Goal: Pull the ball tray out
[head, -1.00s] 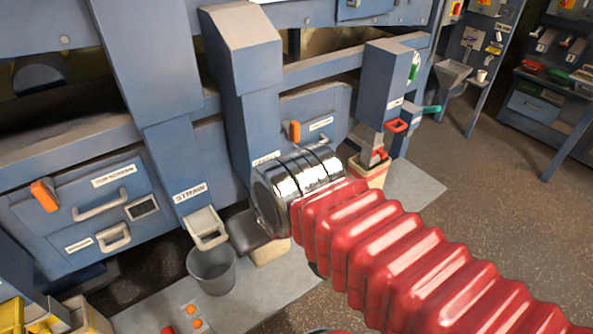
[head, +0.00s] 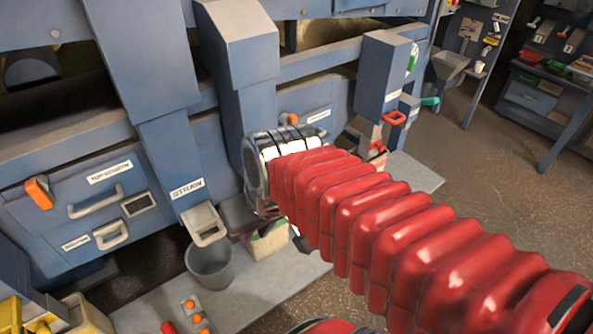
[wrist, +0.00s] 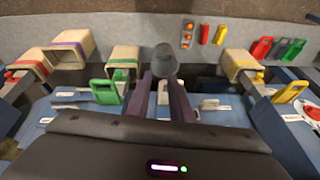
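No label in view clearly reads as the ball tray, so I cannot tell which front is its own. In the head view, a wide drawer (head: 75,201) with a grey handle is at the left, with a smaller handled front (head: 111,236) below it. Another labelled front (head: 305,107) is partly hidden behind my arm. A pale, handle-like piece (head: 205,224) hangs above a grey bucket (head: 210,266). My gripper (wrist: 163,98) points at the machine front in the wrist view, two dark fingers apart, no held object visible. In the head view my arm hides its fingers.
Boxes with coloured bands, such as a green-banded one (wrist: 123,63), stand along the machine in the wrist view. An orange-button panel (wrist: 187,35) lies on the grey mat (head: 250,290). A red handle (head: 394,118) juts out at right. The floor (head: 450,150) there is clear.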

